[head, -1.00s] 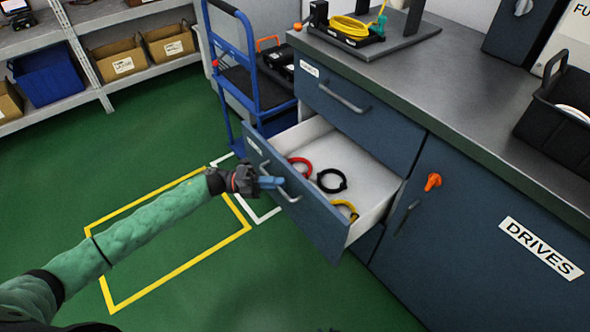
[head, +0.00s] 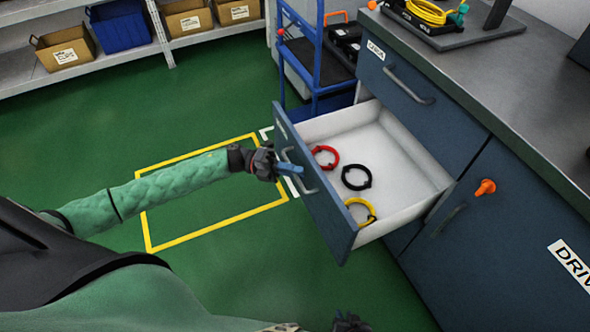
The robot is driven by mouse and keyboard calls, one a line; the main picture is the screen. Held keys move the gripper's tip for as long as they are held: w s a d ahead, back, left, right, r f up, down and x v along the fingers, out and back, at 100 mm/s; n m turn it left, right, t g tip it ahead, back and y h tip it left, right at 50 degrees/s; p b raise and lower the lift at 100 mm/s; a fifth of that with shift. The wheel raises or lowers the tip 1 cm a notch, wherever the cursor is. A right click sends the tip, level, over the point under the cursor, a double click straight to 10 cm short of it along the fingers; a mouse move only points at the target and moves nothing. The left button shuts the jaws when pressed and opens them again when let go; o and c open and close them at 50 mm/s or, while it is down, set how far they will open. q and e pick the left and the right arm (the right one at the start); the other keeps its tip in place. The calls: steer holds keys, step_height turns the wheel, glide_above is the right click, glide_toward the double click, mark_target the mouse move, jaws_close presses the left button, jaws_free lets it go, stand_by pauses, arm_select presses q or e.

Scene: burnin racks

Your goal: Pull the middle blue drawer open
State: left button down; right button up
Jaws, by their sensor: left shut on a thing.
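The middle blue drawer (head: 343,228) is pulled well out of the dark blue bench cabinet, and its white inside shows. Its silver bar handle (head: 306,187) is on the front face. My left gripper (head: 287,168) comes in from the left and is shut on the handle. Red (head: 325,150), black (head: 344,177) and yellow (head: 371,214) rings lie on the drawer floor. My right gripper (head: 350,322) only just shows at the bottom edge, and its fingers cannot be made out.
A closed top drawer (head: 430,125) is above. A cabinet door with an orange knob (head: 485,187) is to the right. A blue cart (head: 318,62) stands behind the open drawer. Shelves with bins (head: 120,27) line the back. The green floor (head: 215,275) in front is clear.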

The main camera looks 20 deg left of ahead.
arm_select(q)
steer(key=c, duration=1.5)
jaws_free()
steer(key=a, duration=0.5)
steer(key=a+f, duration=0.1)
steer(key=a, duration=0.1)
steer(key=shift+a, duration=0.4)
